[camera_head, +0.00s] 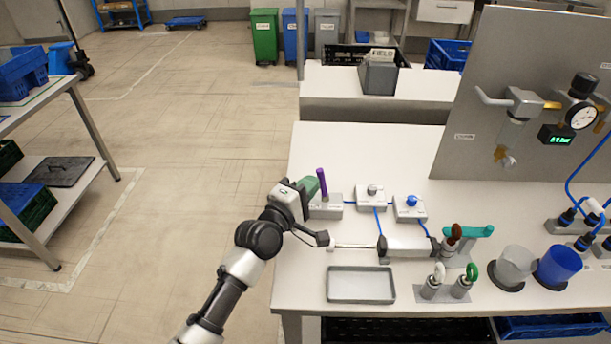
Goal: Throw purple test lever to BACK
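The purple test lever (322,182) stands nearly upright, tilted slightly left at its top, on a small grey box (326,210) near the left edge of the white bench (310,155). My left gripper (316,212) is just left of the lever and its box. One dark fingertip shows spread out below the box, and the gripper looks open and empty. A grey-green part (308,188) beside the lever partly hides its surroundings, and I cannot tell whether anything touches the lever. My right gripper is not in view.
Two more boxes with knobs (371,194) (410,205) stand to the right, joined by blue cables. A grey tray (360,285), a cylinder with a rod (405,246) and several handled valves are in front. An upright panel (520,90) bears a gauge.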

